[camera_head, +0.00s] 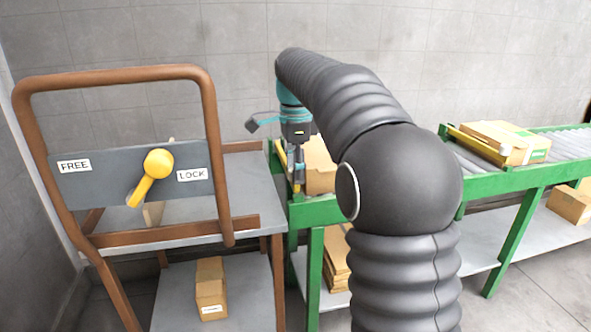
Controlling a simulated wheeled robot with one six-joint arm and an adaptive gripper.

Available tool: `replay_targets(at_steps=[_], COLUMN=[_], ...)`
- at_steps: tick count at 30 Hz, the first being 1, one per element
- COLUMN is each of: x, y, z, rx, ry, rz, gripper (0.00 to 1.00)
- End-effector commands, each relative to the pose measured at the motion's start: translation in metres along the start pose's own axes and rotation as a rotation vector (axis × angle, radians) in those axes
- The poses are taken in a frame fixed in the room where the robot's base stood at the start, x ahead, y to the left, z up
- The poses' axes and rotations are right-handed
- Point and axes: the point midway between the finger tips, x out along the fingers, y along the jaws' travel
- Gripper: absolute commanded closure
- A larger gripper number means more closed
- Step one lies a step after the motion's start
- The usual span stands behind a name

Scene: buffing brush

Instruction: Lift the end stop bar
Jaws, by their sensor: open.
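My gripper (297,176) points down at the left end of the green roller conveyor (318,212). It is open, but its fingers look small and narrow from here. A yellow bar (282,155), which looks like the end stop bar, lies across this end of the conveyor, right beside the gripper and partly hidden by it. I cannot tell whether the fingers touch the bar or stand around it. A cardboard box (320,168) sits just right of the gripper, partly hidden by my arm.
A cart with a brown frame (213,130) and a grey FREE/LOCK panel with a yellow lever (150,178) stands at left. A second yellow bar (477,146) crosses the conveyor at right, beside another box (505,142). More boxes lie on lower shelves. My arm hides the conveyor's middle.

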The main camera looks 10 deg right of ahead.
Motion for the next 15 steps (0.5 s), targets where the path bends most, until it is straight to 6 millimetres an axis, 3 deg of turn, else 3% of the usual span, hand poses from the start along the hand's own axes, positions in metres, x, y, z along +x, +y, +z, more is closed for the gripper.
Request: replay_targets(at_steps=[4,11,15], x=[-0.0004,-0.0004,-0.0003], y=[0.0000,0.0000,0.0001], z=[-0.0002,-0.0003,-0.0004], rx=[0.000,0.000,0.001], ry=[0.000,0.000,0.000], rz=[0.000,0.000,0.000], gripper=[0.43,1.00,1.00])
